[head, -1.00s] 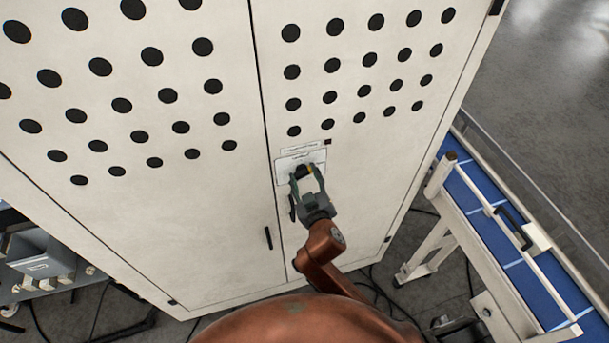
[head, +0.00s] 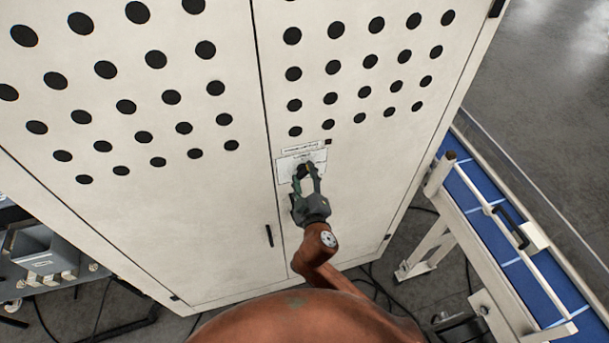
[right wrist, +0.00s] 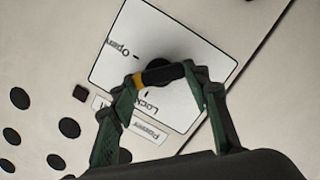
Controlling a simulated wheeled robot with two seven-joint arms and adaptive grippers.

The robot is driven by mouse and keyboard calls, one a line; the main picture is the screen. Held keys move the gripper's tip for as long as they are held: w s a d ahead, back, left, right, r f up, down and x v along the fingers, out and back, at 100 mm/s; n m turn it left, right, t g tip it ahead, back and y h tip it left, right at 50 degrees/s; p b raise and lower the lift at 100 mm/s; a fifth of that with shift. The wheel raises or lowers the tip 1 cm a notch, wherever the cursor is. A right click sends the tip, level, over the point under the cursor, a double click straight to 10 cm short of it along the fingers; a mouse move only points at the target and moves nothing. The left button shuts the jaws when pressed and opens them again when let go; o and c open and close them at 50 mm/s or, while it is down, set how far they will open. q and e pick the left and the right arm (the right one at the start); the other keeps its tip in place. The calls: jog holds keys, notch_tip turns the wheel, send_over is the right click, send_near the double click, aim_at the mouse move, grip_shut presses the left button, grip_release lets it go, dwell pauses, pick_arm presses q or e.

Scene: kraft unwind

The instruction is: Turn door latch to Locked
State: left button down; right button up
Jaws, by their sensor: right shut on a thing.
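The door latch is a black knob (right wrist: 160,74) with a yellow tip, on a white plate (right wrist: 185,45) with the words "Open" and "Lock…", the latter partly covered. In the right wrist view the yellow tip points left, between the "Open" tick and the "Lock…" word, nearer that word. My right gripper (right wrist: 163,92) is shut on the knob, one green-grey finger on each side. In the head view the right gripper (head: 307,184) reaches up to the plate (head: 290,164) on the cabinet's right door; the knob is small and dark there. My left gripper is not in view.
The cream cabinet (head: 190,235) has rows of black holes and a dark handle (head: 268,236) left of the door seam. A blue-topped conveyor (head: 490,225) with a white rail stands at the right. A grey bin (head: 42,250) is at the lower left. Cables lie on the floor.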

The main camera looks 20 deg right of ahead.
jog(key=shift+n+p, duration=0.3)
jog(key=shift+n, duration=0.5)
jog(key=shift+a+f+n+h, duration=0.15)
jog(key=shift+n+h, duration=0.25)
jog(key=shift+n, duration=0.7)
jog(key=shift+t, duration=0.3)
jog(key=shift+n, duration=0.3)
jog(key=n, duration=0.4)
jog(key=shift+f+t, duration=0.2)
jog(key=shift+t, duration=0.2)
jog(key=o, duration=1.2)
jog(key=shift+h, duration=0.3)
jog(key=shift+o, duration=0.2)
